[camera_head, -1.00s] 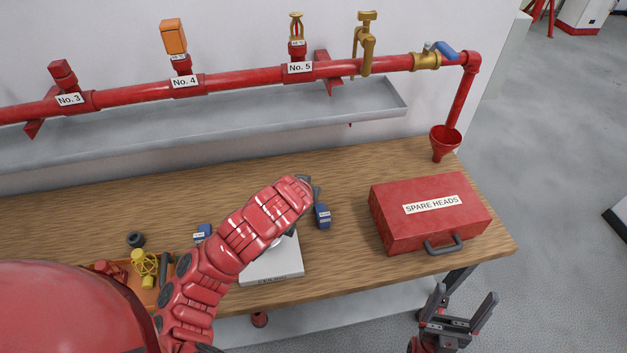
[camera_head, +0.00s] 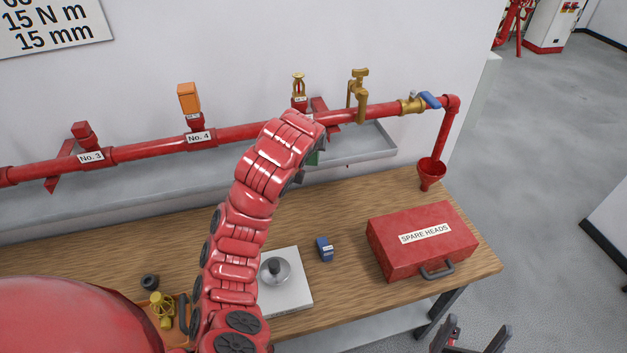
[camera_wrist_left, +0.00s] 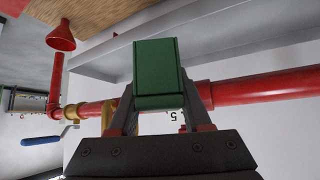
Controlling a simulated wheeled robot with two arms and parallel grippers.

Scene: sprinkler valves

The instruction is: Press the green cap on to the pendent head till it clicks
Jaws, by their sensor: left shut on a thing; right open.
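The green cap (camera_wrist_left: 158,65) is a box-like piece between the fingers of my left gripper (camera_wrist_left: 160,90) in the left wrist view. My left gripper is shut on it. In the head view only a sliver of the green cap (camera_head: 314,158) shows below my left wrist, just under the red pipe; the fingers are hidden. A brass sprinkler head (camera_head: 298,86) stands at the No. 5 place, above and apart from the cap. I cannot make out a head hanging under the pipe. My right gripper (camera_head: 476,340) is open and empty, partly cut off at the bottom right.
The red pipe (camera_head: 238,132) runs along the wall above a grey trough (camera_head: 350,150). An orange cap (camera_head: 189,98) sits at No. 4. A brass valve (camera_head: 360,95) is right of No. 5. A red case (camera_head: 390,253) and blue block (camera_head: 325,248) are on the bench.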

